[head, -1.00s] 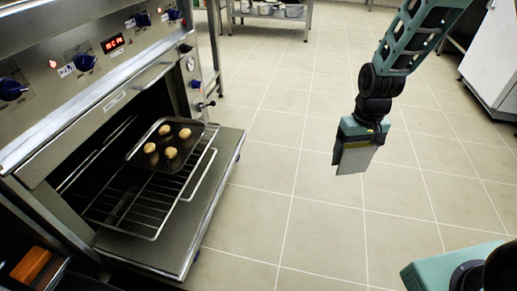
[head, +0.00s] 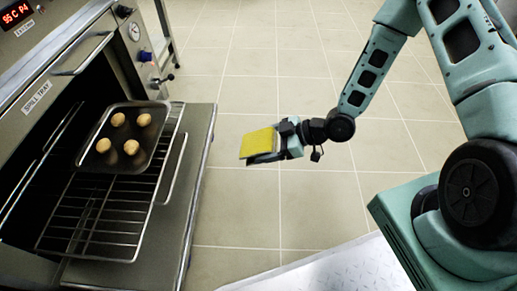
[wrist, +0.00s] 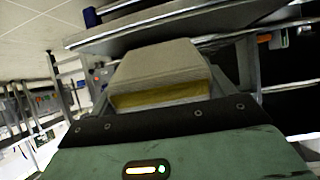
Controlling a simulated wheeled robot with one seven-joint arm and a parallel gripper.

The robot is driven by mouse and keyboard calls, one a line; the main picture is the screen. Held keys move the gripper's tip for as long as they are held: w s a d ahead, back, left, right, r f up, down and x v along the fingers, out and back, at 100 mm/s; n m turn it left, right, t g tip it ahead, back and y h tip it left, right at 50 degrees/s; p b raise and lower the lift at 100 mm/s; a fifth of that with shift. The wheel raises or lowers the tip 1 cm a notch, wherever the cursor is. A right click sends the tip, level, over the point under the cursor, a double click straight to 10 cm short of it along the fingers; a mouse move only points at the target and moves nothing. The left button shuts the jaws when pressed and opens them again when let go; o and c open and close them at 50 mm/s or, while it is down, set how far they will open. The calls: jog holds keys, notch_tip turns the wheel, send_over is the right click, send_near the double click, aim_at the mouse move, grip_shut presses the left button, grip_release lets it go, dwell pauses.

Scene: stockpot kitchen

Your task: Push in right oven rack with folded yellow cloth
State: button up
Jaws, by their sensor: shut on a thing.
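My gripper (head: 272,150) is shut on the folded yellow cloth (head: 257,142) and points left toward the oven, over the open floor. The cloth's yellow edge also shows in the wrist view (wrist: 160,95), between the gripper's pale plates. A wire oven rack (head: 95,215) is pulled out of the oven above the lowered door. Its front bar (head: 172,172) faces my gripper, with a clear gap between them. A dark baking tray (head: 92,158) with several round buns (head: 131,147) sits at the rack's far part. I cannot tell whether there are two separate racks.
The oven door (head: 196,165) is lowered and sticks out below the rack. Tiled floor (head: 235,210) is free between the door and my base.

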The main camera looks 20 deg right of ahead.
aim_at(258, 147)
jog(key=a+r, duration=0.1)
jog(key=s+a+r+y, duration=0.1)
jog(key=shift+s+a+n, duration=0.1)
jog(key=shift+a+n, duration=0.3)
jog(key=b+x, duration=0.9)
jog(key=x, duration=0.9)
jog(key=shift+a, duration=0.25)
jog(key=shift+s+p, duration=0.1)
jog(key=shift+p, duration=0.25)
dwell(1.0)
jog(key=shift+a+f, duration=0.2)
dwell(0.4)
jog(key=shift+b+x, duration=0.5)
jog(key=shift+x, duration=0.5)
jog(key=shift+a, duration=0.2)
